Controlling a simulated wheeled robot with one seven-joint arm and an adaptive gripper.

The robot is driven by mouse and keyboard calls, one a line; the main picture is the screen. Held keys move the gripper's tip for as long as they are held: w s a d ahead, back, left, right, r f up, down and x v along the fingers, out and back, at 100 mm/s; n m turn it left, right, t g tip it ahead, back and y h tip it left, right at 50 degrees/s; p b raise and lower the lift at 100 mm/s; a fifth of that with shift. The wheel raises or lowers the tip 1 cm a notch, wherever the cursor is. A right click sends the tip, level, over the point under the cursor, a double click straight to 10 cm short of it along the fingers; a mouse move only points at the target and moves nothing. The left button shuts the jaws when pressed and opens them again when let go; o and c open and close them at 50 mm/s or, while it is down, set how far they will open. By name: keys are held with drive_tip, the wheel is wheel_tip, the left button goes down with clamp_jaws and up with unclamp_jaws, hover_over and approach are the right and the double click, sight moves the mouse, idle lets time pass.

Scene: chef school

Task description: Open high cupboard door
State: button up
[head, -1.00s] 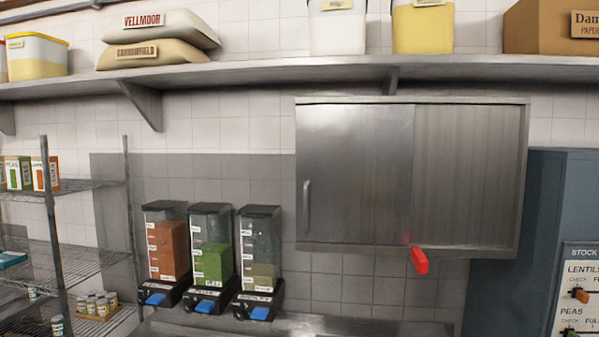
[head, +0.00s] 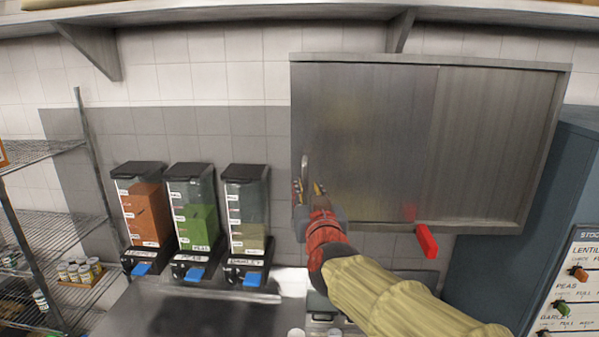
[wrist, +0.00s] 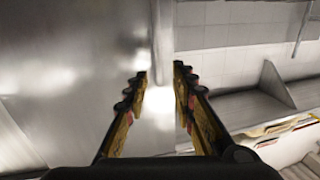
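The high cupboard (head: 480,226) is a steel wall box with two flat door panels. The left door (head: 375,120) is shut and has a vertical bar handle (head: 305,163) near its left edge. My gripper (head: 308,188) is in front of the handle's lower end, with its fingers pointing up at the door. In the wrist view my gripper (wrist: 158,85) is open, with a clear gap between the fingers. The handle (wrist: 161,40) shows there just beyond and between the fingertips. I cannot tell whether the fingers touch it. The right panel (head: 495,145) is plain.
Food dispensers (head: 192,220) stand to the left on the counter (head: 160,305). A wall shelf (head: 250,15) runs above. A blue-grey cabinet (head: 540,190) stands at the right, and a wire rack (head: 45,215) at the left.

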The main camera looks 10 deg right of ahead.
sight(305, 177)
drive_tip(key=w, duration=0.2)
drive_tip(key=w+p, duration=0.1)
drive_tip(key=w, duration=0.2)
drive_tip(key=w+d, duration=0.1)
drive_tip(key=w, duration=0.1)
drive_tip(key=shift+w+r, duration=0.15)
drive_tip(key=shift+w, duration=0.25)
drive_tip(key=shift+c, duration=1.3)
drive_tip(key=c, duration=0.4)
clamp_jaws()
